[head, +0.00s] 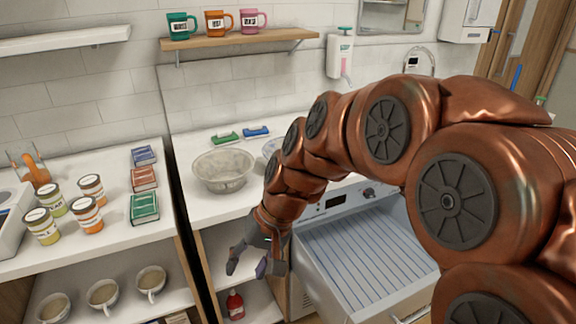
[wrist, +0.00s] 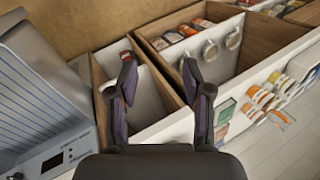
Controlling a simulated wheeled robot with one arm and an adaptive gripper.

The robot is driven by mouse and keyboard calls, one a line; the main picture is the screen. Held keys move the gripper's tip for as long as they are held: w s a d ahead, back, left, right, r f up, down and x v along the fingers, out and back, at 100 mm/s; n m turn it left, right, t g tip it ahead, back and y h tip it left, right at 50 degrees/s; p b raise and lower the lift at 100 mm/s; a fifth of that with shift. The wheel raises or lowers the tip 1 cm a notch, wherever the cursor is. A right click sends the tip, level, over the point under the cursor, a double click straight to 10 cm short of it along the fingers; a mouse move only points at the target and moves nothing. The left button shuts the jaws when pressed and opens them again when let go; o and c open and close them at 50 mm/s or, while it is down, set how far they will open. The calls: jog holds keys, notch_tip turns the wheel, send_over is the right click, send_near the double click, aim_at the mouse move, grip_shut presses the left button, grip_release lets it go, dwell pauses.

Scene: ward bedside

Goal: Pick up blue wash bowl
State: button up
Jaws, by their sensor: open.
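A pale blue bowl (head: 270,147) stands on the white counter in the head view. My arm hides most of it, and only a piece of its left side shows. A grey, see-through-looking bowl (head: 222,172) stands just left of it. My gripper (head: 248,268) hangs in front of the counter, below the level of its top and lower than both bowls. In the wrist view my gripper (wrist: 158,68) has its two fingers apart with nothing between them. Neither bowl shows in the wrist view.
A steel-blue machine with a ribbed top (head: 365,255) stands right of my gripper. Open shelves under the counter hold a red bottle (head: 235,304). A green item (head: 225,138) and a blue item (head: 256,131) lie behind the bowls. Books (head: 144,208) and jars (head: 87,214) fill the left counter.

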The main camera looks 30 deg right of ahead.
jog(key=w+d+m+t+y+b, duration=0.1)
jog(key=w+d+m+t, duration=0.2)
jog(key=w+d, duration=0.4)
jog(key=w+d+m+t+b, duration=0.2)
jog(key=w+d, duration=0.3)
jog(key=w, duration=0.4)
jog(key=w+d+m+t+h+b, duration=0.1)
jog(key=w+d+m+t+h, duration=0.2)
jog(key=d, duration=0.9)
jog(key=w+d+m+t+b, duration=0.15)
jog(key=w+d+m, duration=0.25)
jog(key=d, duration=0.7)
jog(key=shift+t, duration=0.45)
jog(key=shift+p+x, duration=1.1)
jog(key=shift+x, duration=2.35)
grip_shut()
